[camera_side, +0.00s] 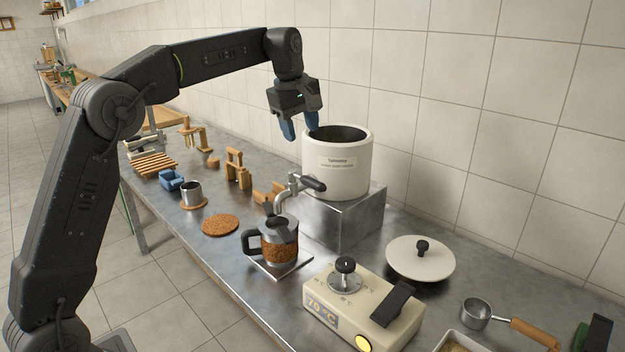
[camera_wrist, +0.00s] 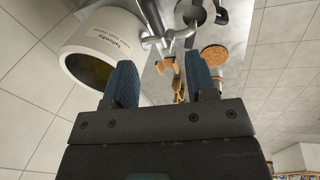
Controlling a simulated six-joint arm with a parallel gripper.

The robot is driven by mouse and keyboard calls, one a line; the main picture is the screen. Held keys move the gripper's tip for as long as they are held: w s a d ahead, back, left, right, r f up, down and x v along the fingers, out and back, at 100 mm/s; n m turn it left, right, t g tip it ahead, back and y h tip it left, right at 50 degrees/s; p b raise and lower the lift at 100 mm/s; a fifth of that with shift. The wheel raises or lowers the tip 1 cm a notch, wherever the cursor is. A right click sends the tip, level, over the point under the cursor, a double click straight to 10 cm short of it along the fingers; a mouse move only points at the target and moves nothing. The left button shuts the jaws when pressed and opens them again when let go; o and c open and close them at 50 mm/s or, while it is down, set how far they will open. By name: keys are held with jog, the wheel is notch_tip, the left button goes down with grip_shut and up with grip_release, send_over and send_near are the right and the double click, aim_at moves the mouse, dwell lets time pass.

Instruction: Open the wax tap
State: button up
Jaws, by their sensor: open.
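The wax tap (camera_side: 283,192) is a grey metal spout on the front of a white pot (camera_side: 340,178), with a black lever handle (camera_side: 314,184). The pot has a label and stands on a steel block. A jug with a black handle (camera_side: 279,248) stands under the spout, with brown contents. My gripper (camera_side: 298,128) is open and empty, fingers down, above and left of the pot's rim and higher than the tap. In the wrist view the tap (camera_wrist: 160,38) shows beyond the open fingers, and the pot (camera_wrist: 95,42) is at upper left.
A cream control box (camera_side: 362,308) with a knob and "70 °C" display sits at the front right. A white lid (camera_side: 421,258) lies behind it. A cork mat (camera_side: 220,225), metal cup (camera_side: 191,193) and wooden pieces stand left. The tiled wall is close behind the pot.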

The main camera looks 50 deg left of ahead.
aim_at(313, 180)
jog(key=shift+n, duration=0.9)
jog(key=x, duration=0.5)
jog(key=w+a+x, duration=0.1)
jog(key=x, duration=1)
jog(key=shift+w+a+r, duration=0.15)
jog(key=shift+w+a, duration=0.2)
jog(key=shift+w, duration=0.05)
jog(key=shift+c, duration=0.2)
grip_shut()
